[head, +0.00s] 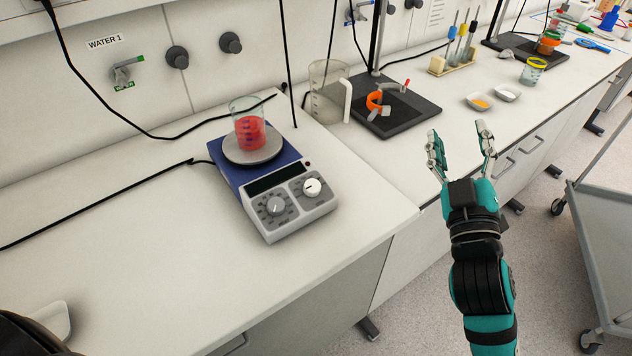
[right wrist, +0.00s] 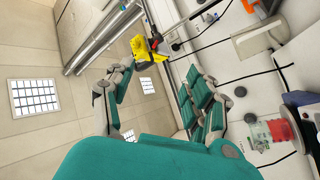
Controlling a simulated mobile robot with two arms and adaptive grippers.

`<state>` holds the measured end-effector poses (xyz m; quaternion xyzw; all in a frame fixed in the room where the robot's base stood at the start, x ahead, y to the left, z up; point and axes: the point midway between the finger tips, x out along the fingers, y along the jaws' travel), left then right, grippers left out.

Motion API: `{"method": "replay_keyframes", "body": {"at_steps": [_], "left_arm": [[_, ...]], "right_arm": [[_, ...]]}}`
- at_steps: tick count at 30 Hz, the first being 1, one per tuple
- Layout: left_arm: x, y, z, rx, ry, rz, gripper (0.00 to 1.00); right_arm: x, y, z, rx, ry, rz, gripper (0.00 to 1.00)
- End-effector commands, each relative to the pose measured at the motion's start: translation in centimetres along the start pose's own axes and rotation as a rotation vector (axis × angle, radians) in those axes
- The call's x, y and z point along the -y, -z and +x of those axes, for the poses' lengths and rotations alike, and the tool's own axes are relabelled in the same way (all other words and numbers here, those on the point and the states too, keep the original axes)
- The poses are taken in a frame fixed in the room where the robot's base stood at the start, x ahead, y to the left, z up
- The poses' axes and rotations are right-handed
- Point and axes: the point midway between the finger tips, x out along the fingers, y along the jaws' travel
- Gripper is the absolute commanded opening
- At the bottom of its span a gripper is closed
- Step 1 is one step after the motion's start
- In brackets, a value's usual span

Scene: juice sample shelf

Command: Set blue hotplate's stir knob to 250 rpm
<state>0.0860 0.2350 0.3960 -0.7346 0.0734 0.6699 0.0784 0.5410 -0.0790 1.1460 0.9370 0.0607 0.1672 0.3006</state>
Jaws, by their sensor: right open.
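The blue hotplate (head: 228,178) stands on the left bench, with a dark display and two dials on its sloping light-grey front. One dial has a grey knob (head: 275,206) at the left, the other a white knob (head: 312,187) at the right. Their labels are too small to read, so I cannot tell which is for stirring. A beaker of red liquid (head: 249,133) stands on the round plate; it also shows in the right wrist view (right wrist: 281,130). My right gripper (head: 460,138) is open and empty, right of the hotplate and apart from it. My left gripper is out of view.
A glass jug (head: 327,92) and a black stand base (head: 398,112) with an orange clamp are behind and right of the hotplate. Small dishes (head: 479,101) lie farther right. Black cables hang and run along the wall. The bench in front of the hotplate is clear. A grey cart (head: 610,215) stands at right.

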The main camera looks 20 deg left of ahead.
Motion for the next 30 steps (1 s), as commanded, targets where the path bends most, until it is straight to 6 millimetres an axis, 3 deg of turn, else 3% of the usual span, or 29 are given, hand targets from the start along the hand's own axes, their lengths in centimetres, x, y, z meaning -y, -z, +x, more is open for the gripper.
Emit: {"method": "replay_keyframes", "body": {"at_steps": [1,3,6,9,12,15,18,21,22,27,30], "left_arm": [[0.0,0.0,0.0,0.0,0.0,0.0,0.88],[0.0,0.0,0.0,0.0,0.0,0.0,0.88],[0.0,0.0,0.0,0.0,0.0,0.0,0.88],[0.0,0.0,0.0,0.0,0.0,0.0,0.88],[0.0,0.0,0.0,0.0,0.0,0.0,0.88],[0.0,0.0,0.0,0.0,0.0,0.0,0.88],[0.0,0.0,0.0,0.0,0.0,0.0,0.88],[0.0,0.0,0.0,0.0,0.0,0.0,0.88],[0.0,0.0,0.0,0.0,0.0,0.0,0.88],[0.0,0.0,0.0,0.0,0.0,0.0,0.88],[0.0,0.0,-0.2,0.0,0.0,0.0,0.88]], "right_arm": [[-0.5,5.9,1.8,-0.206,-0.032,-0.095,0.55],[0.0,13.7,2.3,-0.498,-0.061,-0.247,0.55],[2.9,23.0,0.1,-0.909,-0.073,-0.492,0.55],[7.7,28.4,-3.6,-1.301,-0.038,-0.776,0.55],[13.1,28.9,-6.9,-1.653,0.061,-1.103,0.55],[17.0,25.4,-8.0,-1.934,0.238,-1.463,0.55],[17.8,20.1,-6.6,-2.1,0.481,-1.81,0.55],[15.9,15.8,-4.2,-2.147,0.734,-2.089,0.55],[15.2,14.9,-3.5,2.143,-0.8,2.15,0.55],[12.3,12.2,-1.4,1.882,-0.927,2.093,0.55],[12.4,11.6,-1.2,1.856,-0.942,2.084,0.55]]}}
